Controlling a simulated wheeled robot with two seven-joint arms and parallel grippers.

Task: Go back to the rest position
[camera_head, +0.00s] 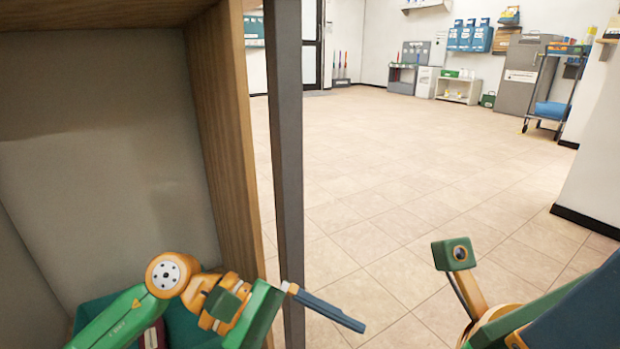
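My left arm comes in from the lower left, in front of a wooden cubby. My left gripper (322,306) is at its end, past the grey post on the right of the cubby. A narrow dark blue piece sticks out there to the right; I cannot tell whether it is one finger or two closed together. Nothing is clearly held. My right arm is at the lower right, with a green block carrying a lens and orange links. Its gripper fingers cannot be made out.
The wooden cubby (225,120) fills the left, with a grey post (288,150) at its edge. A teal bin (95,312) with a dark red item (153,336) lies low inside. Tiled floor (400,170) is clear; a cart (553,110) and cabinets stand far back.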

